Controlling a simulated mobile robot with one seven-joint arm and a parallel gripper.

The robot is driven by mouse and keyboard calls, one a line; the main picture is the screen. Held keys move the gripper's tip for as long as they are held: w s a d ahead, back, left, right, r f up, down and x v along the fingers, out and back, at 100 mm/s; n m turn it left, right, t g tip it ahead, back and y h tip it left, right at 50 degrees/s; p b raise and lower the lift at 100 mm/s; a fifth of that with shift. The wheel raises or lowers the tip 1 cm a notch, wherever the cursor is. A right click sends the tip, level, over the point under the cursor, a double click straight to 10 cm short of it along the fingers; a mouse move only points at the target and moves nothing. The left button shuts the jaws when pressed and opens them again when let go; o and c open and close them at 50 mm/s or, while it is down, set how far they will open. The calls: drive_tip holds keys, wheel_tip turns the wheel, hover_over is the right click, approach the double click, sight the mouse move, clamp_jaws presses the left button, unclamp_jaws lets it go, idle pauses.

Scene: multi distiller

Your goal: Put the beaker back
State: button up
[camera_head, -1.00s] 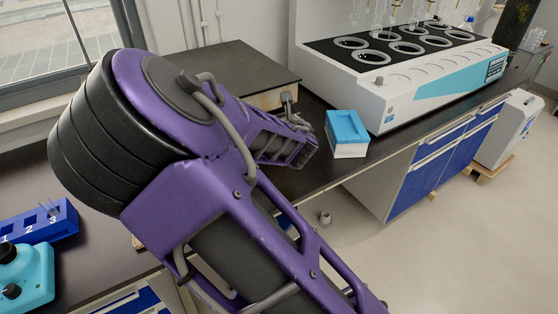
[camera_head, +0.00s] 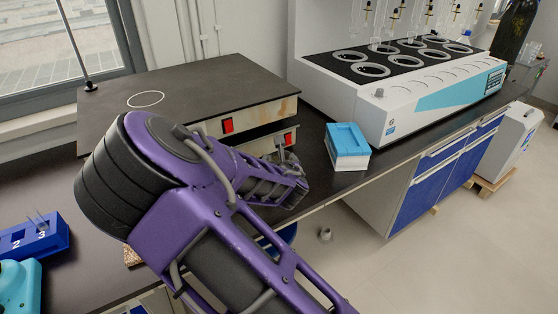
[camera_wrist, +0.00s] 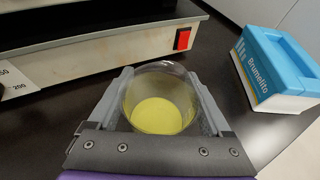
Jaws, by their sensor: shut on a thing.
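A clear glass beaker (camera_wrist: 160,98) with yellow liquid in its bottom is between the fingers of my gripper (camera_wrist: 160,90) in the wrist view. The gripper is shut on it, one grey finger on each side. The beaker looks upright over the dark bench top; I cannot tell whether it touches the bench. In the head view my purple arm is in front, and the beaker cannot be made out. A wide black plate (camera_head: 190,92) with a white circle outline lies on the bench behind my arm; its circle is empty.
A blue and white box (camera_head: 347,147) stands right of the beaker; it also shows in the wrist view (camera_wrist: 275,70). A white multi-distiller (camera_head: 405,95) with round openings stands behind it. Red switches (camera_wrist: 182,39) mark the front of the plate unit. A blue rack (camera_head: 35,235) is at left.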

drive_tip(key=shift+r, duration=0.1)
drive_tip(key=o, duration=1.4)
drive_tip(key=shift+s+r, duration=0.1)
drive_tip(key=shift+s, duration=0.05)
drive_tip(key=p+v, duration=0.2)
drive_tip(key=v, duration=0.9)
drive_tip(key=shift+s+r, duration=0.1)
drive_tip(key=shift+s, duration=0.2)
